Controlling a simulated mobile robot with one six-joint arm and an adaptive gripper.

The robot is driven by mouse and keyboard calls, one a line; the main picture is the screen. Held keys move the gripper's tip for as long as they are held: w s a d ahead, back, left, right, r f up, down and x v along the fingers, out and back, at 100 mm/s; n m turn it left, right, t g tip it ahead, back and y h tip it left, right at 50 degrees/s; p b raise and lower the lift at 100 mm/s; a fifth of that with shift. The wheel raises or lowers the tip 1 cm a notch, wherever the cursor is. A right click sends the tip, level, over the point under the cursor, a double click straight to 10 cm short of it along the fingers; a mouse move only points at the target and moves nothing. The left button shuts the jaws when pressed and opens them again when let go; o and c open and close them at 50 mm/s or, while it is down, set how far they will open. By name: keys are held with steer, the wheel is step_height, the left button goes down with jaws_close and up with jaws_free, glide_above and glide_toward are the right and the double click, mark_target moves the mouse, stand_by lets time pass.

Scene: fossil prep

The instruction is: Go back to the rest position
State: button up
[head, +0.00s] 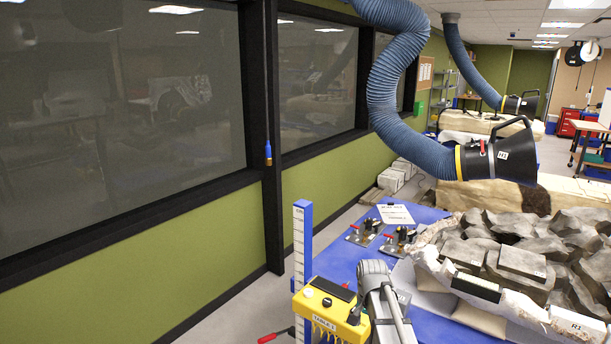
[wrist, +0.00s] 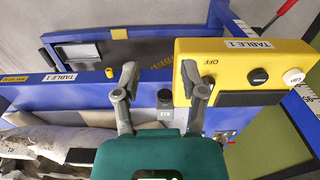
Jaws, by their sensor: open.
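My gripper (wrist: 160,76) shows in the wrist view with its two grey fingers apart and nothing held between them. The right finger overlaps the left end of a yellow control box (wrist: 228,58) in the picture; I cannot tell whether they touch. The box has a black knob (wrist: 258,77), a white button (wrist: 293,77) and an "OFF" mark. In the head view the same yellow box (head: 318,308) is at the bottom middle, beside a grey part of my arm. The fingertips cannot be made out in the head view.
The blue table (head: 338,262) bears toggle clamps (head: 365,232), a paper sheet (head: 396,214) and grey rock blocks (head: 520,263). A blue hose (head: 385,85) with a black hood (head: 500,157) hangs above. A blue upright with a scale (head: 302,250) stands left of the box. Floor (head: 245,305) shows farther left.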

steer(key=s+f+n+b, duration=0.7)
steer(key=s+f+b, duration=0.2)
steer(key=s, duration=0.6)
steer(key=shift+a+f, duration=0.25)
stand_by(0.7)
